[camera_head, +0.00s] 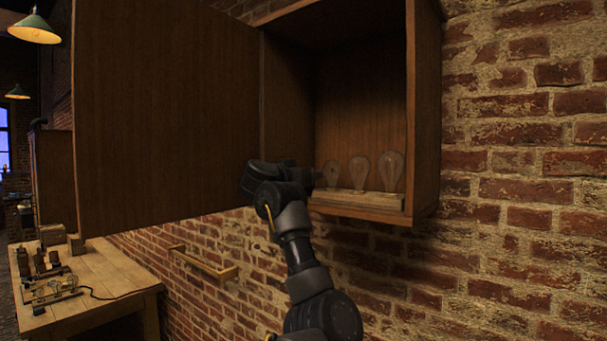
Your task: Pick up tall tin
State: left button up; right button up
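I see no tall tin in the head view. A wooden wall cabinet (424,120) stands open, with its large door (165,110) swung out to the left. One dark arm rises from the bottom edge, right of the middle; I take it as my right arm. Its gripper end (314,178) is at the lower left of the cabinet opening, beside the glass bulbs. The fingers are small and dark, so I cannot tell whether they are open or hold anything. My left gripper is out of view.
Three clear glass bulbs (391,172) stand in a wooden rack (357,199) on the cabinet floor. A wooden bench (108,284) with small apparatus (48,283) is at lower left. A wooden rail (204,263) is on the brick wall (520,190). Lamps hang at upper left.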

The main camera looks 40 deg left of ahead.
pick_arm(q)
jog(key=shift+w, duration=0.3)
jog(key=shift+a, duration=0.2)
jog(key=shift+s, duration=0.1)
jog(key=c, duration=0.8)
